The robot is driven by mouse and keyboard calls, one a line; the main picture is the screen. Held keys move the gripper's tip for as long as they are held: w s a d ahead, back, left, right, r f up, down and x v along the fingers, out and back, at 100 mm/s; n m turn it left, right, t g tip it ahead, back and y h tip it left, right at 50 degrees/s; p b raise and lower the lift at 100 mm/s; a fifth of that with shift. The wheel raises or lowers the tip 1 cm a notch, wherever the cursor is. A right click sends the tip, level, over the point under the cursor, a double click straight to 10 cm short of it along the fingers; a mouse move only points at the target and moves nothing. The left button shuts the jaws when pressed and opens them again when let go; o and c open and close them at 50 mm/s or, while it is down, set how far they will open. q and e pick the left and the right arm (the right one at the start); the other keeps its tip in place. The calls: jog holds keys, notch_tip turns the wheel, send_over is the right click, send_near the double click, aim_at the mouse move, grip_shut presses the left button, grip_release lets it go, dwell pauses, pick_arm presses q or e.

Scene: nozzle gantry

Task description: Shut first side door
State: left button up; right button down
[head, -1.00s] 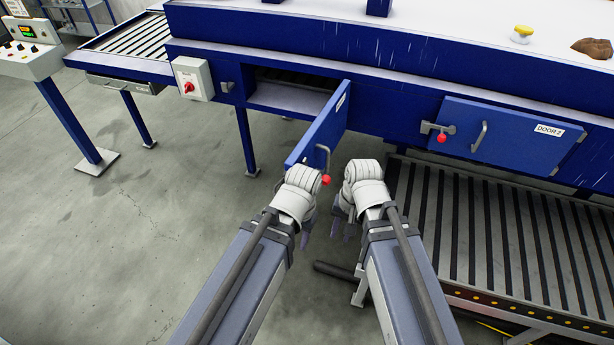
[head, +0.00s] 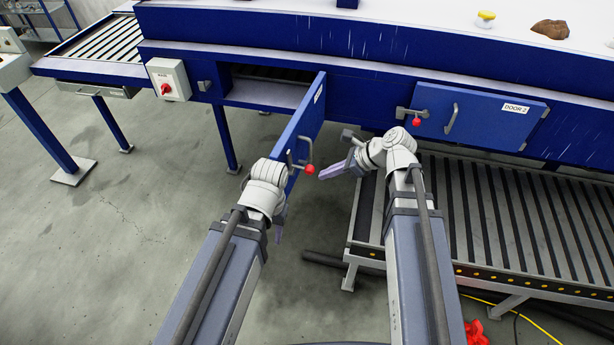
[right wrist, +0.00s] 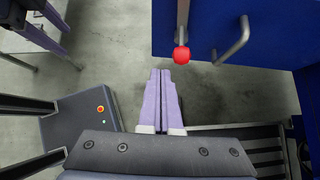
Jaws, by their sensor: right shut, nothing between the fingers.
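The first side door (head: 305,125) is a blue panel that stands swung open, out from the blue machine. Its opening (head: 265,90) shows dark inside. The door's free edge carries a grey handle (head: 293,162) and a latch with a red knob (head: 309,169). My right gripper (head: 322,176) is shut and empty, its purple fingers close to the red knob with a small gap. In the right wrist view the shut fingers (right wrist: 161,75) point toward the red knob (right wrist: 181,55) and the handle (right wrist: 233,40). My left gripper (head: 280,232) hangs below the door, mostly hidden by its own wrist.
Door 2 (head: 480,118) is shut at the right, with its own handle and red knob. A roller conveyor (head: 500,210) lies beneath it. A switch box (head: 168,80) sits left of the opening. Grey floor (head: 120,210) is clear at the left. A yellow cable (head: 530,320) lies at lower right.

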jog(key=a+r+b+x, duration=0.2)
jog(key=b+x, duration=0.4)
jog(key=x, duration=0.6)
jog(key=shift+w, duration=0.4)
